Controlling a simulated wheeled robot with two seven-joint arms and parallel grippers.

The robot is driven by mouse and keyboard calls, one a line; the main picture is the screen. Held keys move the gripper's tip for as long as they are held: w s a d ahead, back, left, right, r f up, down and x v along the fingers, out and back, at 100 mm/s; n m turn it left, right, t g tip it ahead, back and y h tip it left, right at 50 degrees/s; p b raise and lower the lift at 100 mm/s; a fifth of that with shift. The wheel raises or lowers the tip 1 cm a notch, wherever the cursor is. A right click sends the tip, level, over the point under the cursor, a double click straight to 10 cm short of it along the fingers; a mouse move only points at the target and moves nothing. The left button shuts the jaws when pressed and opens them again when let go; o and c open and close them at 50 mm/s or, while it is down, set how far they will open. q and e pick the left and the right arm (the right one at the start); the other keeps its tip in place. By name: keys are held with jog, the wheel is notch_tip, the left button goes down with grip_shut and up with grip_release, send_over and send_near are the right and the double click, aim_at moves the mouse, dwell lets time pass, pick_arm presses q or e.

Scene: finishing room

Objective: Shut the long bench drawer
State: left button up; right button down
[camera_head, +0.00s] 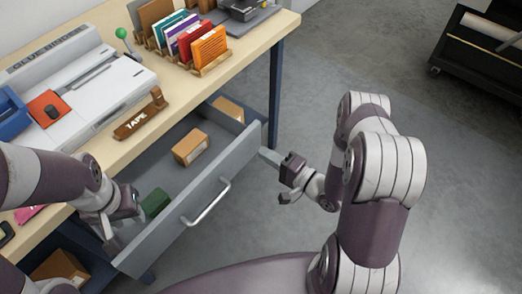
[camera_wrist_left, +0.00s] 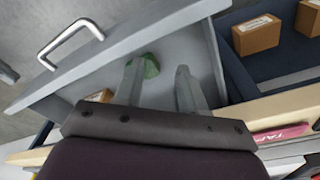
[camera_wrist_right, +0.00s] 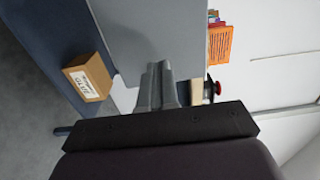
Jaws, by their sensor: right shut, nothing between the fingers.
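The long bench drawer is pulled out from under the bench, its grey front panel (camera_head: 180,222) and silver handle (camera_head: 206,203) facing the floor side. The drawer front and handle also show in the left wrist view (camera_wrist_left: 75,40). My left gripper (camera_head: 110,232) is at the drawer's left end; its fingers are spread in the left wrist view (camera_wrist_left: 158,85), with nothing seen between them. My right gripper (camera_head: 266,156) is by the right end of the drawer front, fingers together and empty in the right wrist view (camera_wrist_right: 158,80). I cannot tell whether either gripper touches the drawer.
A cardboard box (camera_head: 190,148) and a green object (camera_head: 155,202) lie in the drawer. The wooden benchtop (camera_head: 200,85) above holds a glue binder (camera_head: 85,85), a tape block (camera_head: 140,115) and colored card racks (camera_head: 190,42). A dark cart (camera_head: 475,55) stands far right. Grey floor is open between.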

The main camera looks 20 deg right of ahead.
aim_at(207, 125)
jog(key=shift+x, duration=1.2)
jog(key=shift+w, duration=0.1)
jog(key=shift+w+a, duration=0.15)
jog(key=shift+a, duration=0.05)
jog(key=b+x, duration=0.5)
jog(key=x, duration=1.5)
jog(key=shift+f, duration=0.15)
pick_arm(q)
notch_tip(207, 125, down, 5)
jog(key=shift+f, duration=0.2)
pick_arm(e)
jog(key=shift+w+a, duration=0.2)
jog(key=shift+w, duration=0.15)
pick_arm(q)
jog(key=shift+s+d, duration=0.15)
jog(key=shift+s, duration=0.05)
pick_arm(e)
jog(key=shift+w+r, duration=0.1)
jog(key=shift+r, duration=0.25)
